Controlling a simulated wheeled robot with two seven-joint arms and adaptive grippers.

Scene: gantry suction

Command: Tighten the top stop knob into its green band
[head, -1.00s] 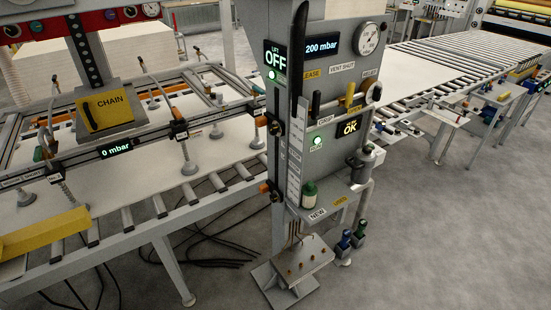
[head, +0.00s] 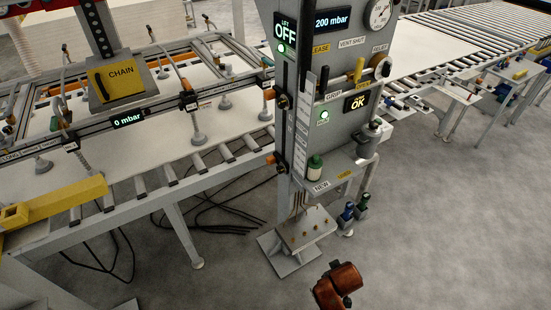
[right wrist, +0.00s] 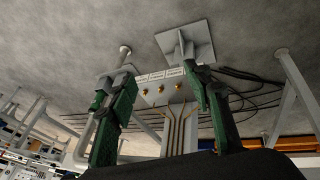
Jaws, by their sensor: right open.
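The top stop knob (head: 282,101) is a dark knob on an orange-ended clamp at the left edge of the grey control column, below the lit OFF display. A similar lower stop (head: 282,165) sits beneath it on the same rail. I cannot make out a green band at this size. My right gripper (right wrist: 153,85) shows in the right wrist view with its two green-and-black fingers apart and nothing between them. Beyond the fingers is the plate with brass fittings (right wrist: 160,89); the knob cannot be picked out there. My left gripper is not in view.
The grey control column (head: 338,85) has handles, a gauge (head: 379,13) and a small shelf with a green-capped bottle (head: 314,166). The roller conveyor (head: 165,172) with suction frame is at left. Cables lie on the floor beneath.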

